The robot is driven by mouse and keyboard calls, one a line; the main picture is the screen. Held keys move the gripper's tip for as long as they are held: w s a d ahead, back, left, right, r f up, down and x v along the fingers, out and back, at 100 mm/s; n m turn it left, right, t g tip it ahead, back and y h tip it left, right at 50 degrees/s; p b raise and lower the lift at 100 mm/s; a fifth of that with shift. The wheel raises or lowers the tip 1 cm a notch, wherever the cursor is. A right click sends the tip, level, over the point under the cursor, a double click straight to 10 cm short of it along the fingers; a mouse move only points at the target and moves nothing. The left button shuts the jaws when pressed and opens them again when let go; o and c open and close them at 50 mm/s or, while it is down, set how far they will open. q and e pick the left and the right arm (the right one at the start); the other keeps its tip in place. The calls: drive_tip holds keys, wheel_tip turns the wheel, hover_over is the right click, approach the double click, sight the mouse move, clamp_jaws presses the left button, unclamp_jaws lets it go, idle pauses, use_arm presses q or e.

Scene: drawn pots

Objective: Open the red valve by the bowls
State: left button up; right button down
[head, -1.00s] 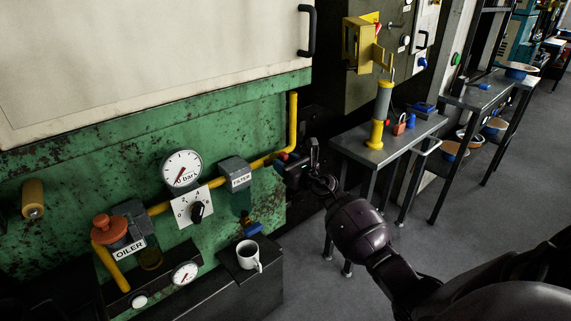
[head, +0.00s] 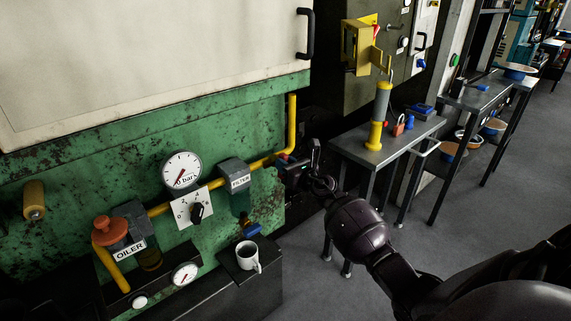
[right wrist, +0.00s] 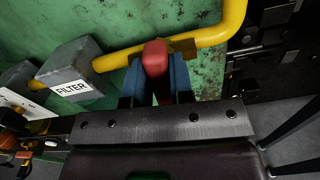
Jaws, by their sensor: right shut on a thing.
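A red valve handle (right wrist: 155,58) sits on the yellow pipe (right wrist: 211,36), right of the grey filter box (right wrist: 70,75) in the right wrist view. My right gripper (right wrist: 157,76) is shut on this handle, one dark blue finger on each side. In the head view only a small bit of red (head: 284,157) shows at my right gripper (head: 289,165), beside the green machine; the rest is hidden. Several bowls stand well to the right, one on a far table (head: 517,71) and others lower down (head: 448,150). My left gripper is not in view.
Left of my right gripper are a pressure gauge (head: 181,170), a black knob (head: 197,211) and a white mug (head: 247,256) on a dark ledge. A grey table (head: 350,148) with a padlock and a yellow post stands behind my right arm.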

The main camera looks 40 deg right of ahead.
drive_tip(key=m+p, duration=0.1)
drive_tip(key=m, duration=0.1)
drive_tip(key=shift+d+r+m, duration=0.1)
drive_tip(key=shift+d+m, duration=0.05)
drive_tip(key=shift+m, duration=0.15)
drive_tip(key=shift+d+m, duration=0.1)
drive_tip(key=shift+m, duration=0.8)
drive_tip(key=m, duration=0.1)
drive_tip(key=m+p, duration=0.1)
drive_tip(key=shift+d+f+m, duration=0.15)
drive_tip(key=shift+f+m, duration=0.05)
drive_tip(key=shift+m, duration=0.1)
drive_tip(key=m, duration=0.3)
drive_tip(key=shift+d+f+m+p, duration=0.1)
drive_tip(key=shift+f+m+p, duration=0.1)
drive_tip(key=shift+m+p, duration=0.15)
use_arm(q)
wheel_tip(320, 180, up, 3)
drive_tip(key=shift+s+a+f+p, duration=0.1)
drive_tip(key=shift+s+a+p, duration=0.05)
drive_tip(key=shift+p, duration=0.35)
use_arm(e)
drive_tip(key=m, duration=0.3)
drive_tip(key=f+m, duration=0.1)
drive_tip(key=m, duration=0.2)
drive_tip(key=shift+d, duration=0.1)
